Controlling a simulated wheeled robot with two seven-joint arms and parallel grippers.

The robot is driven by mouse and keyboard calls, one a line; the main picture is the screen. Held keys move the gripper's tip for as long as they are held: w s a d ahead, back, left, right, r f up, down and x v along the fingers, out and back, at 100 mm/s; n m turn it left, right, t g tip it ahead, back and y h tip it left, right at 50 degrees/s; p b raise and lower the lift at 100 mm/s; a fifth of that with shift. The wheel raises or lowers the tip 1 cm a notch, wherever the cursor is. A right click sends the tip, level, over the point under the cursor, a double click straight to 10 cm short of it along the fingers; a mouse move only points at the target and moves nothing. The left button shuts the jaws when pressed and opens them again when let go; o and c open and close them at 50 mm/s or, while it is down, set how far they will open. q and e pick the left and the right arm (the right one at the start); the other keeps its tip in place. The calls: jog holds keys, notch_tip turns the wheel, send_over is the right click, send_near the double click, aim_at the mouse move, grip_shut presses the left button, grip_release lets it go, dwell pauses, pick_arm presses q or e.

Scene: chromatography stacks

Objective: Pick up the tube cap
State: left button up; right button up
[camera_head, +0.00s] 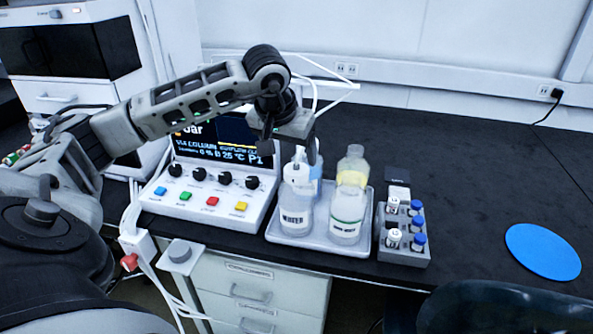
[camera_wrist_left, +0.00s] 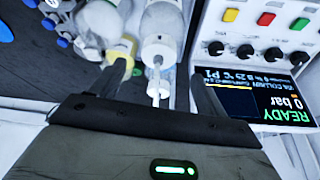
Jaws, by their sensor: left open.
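I cannot tell for sure which piece is the tube cap. A white cap with a thin tube (camera_head: 296,172) tops a clear bottle at the front left of a grey tray (camera_head: 285,240). The wrist view shows this white cap (camera_wrist_left: 158,45) with its tube pointing down the picture, between the finger lines. My left gripper (camera_head: 290,143) is open above the bottles, its jaws apart and empty. It also shows in the left wrist view (camera_wrist_left: 161,80), where one finger overlaps the yellow collar of a neighbouring bottle (camera_wrist_left: 122,48). My right gripper is not in view.
The control box (camera_head: 215,203) with knobs and a screen stands left of the tray. A grey rack (camera_head: 405,250) with blue- and white-capped vials stands right of it. A blue disc (camera_head: 543,251) lies farther right. The bench (camera_head: 460,180) behind is clear.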

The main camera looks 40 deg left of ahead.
aim_at(296, 168)
pick_arm(q)
jog(key=p+x, duration=0.1)
jog(key=x, duration=0.4)
jog(key=shift+w+f, duration=0.1)
jog(key=shift+f, duration=0.25)
jog(key=shift+c, duration=0.3)
jog(key=c, duration=1)
jog(key=shift+r, duration=0.15)
